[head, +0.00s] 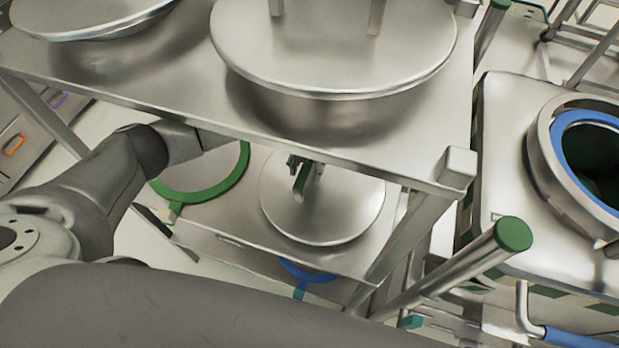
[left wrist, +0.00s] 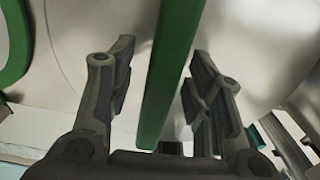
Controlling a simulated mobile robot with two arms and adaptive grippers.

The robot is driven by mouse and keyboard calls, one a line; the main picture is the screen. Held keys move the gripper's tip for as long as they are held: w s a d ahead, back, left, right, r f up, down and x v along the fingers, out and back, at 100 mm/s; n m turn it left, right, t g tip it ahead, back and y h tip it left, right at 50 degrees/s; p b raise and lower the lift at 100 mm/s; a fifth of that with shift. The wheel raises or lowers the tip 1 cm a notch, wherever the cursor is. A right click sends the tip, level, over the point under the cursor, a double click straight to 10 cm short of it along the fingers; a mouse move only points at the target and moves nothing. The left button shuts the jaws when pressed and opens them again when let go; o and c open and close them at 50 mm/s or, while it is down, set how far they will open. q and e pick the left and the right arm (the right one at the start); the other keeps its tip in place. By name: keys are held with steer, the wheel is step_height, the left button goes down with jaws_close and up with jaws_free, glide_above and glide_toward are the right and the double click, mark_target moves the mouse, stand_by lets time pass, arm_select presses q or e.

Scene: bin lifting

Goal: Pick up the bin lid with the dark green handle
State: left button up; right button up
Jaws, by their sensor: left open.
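The round metal bin lid (head: 338,215) lies on the lower shelf, below the upper table's front edge. Its dark green handle (head: 301,182) stands out from the middle of the lid. My left gripper (head: 306,166) is at the handle, partly hidden under the upper shelf edge. In the left wrist view the green handle (left wrist: 170,80) runs between the two open fingers, with a gap on each side. The pale lid surface (left wrist: 240,45) lies behind them. My right gripper is not in view.
The upper metal shelf (head: 400,158) holds large round lidded bins (head: 335,45) right above my left arm. A green-capped metal post (head: 514,234) and a blue-rimmed opening (head: 570,130) are at right.

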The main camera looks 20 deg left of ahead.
arm_select(q)
steer(key=shift+f, duration=0.3)
stand_by(0.6)
steer(key=shift+c, duration=0.2)
jaws_close()
steer(key=shift+w+r, duration=0.15)
steer(key=shift+r, duration=0.05)
stand_by(0.3)
